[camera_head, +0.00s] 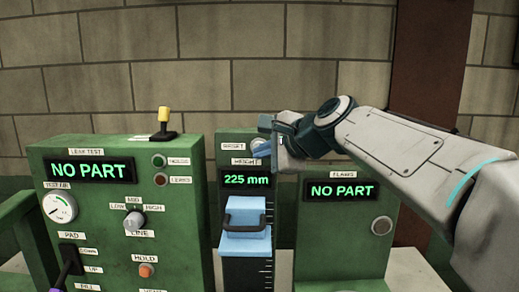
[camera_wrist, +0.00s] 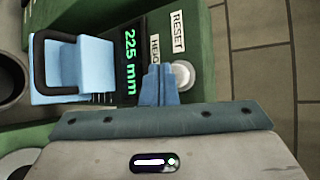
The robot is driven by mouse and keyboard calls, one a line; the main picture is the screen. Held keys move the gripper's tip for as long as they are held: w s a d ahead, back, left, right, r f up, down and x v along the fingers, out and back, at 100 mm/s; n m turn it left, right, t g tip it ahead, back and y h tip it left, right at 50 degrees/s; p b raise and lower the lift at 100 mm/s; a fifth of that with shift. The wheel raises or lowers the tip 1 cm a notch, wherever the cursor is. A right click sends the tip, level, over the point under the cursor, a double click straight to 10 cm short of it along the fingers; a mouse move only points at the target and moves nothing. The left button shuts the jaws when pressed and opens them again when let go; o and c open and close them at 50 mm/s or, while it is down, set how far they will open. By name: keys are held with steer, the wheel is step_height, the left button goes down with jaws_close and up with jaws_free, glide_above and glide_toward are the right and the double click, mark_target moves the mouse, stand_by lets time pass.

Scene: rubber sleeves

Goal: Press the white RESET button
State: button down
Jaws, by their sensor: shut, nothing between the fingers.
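The white RESET button (camera_wrist: 184,74) shows in the wrist view on the green height panel, beside its RESET label (camera_wrist: 178,32). In the head view the label (camera_head: 233,146) is clear, and the button (camera_head: 257,142) is partly hidden by my gripper. My gripper (camera_head: 262,152) is shut and empty, with its blue fingertips right at the button. In the wrist view the fingertips (camera_wrist: 159,70) lie just left of the button and overlap its edge. I cannot tell whether they touch it.
Below the button are a "225 mm" display (camera_head: 247,180) and a blue slide block with a dark handle (camera_head: 245,240). A green leak test panel (camera_head: 110,210) stands left, a flaws panel (camera_head: 342,240) right. A brick wall (camera_head: 260,60) is behind.

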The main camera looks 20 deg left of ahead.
steer(key=shift+w+a, duration=0.1)
steer(key=shift+w, duration=0.3)
steer(key=shift+w+p, duration=0.3)
steer(key=shift+w, duration=0.05)
stand_by(0.7)
steer(key=shift+s, duration=0.75)
steer(key=shift+b, duration=0.3)
steer(key=s, duration=0.2)
steer(key=s+d+b, duration=0.1)
steer(key=s, duration=0.2)
steer(key=shift+d, duration=0.2)
steer(key=shift+f, duration=0.1)
